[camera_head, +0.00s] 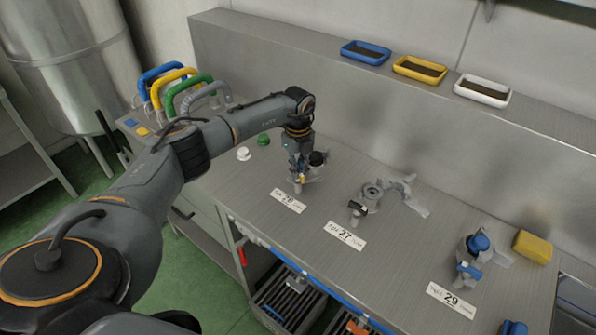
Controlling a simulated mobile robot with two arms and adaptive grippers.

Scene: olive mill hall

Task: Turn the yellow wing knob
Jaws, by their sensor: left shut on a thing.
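My left gripper (299,171) points down over the fitting above the label numbered 26 (288,201), on the grey metal bench (250,183). It is shut on the yellow wing knob (301,179), of which only a small yellow patch shows between and below the fingers. The fingers hide most of the knob, so its angle cannot be told. A black round cap (317,158) of the same fitting shows just right of the gripper. My right gripper is not in view.
A grey fitting (371,194) with a black handle stands by label 27 (345,236). One with a blue knob (479,242) stands by label 29 (453,300). A yellow block (532,247) lies right. Coloured arched handles (172,83) stand left. Trays (420,68) sit on the ledge.

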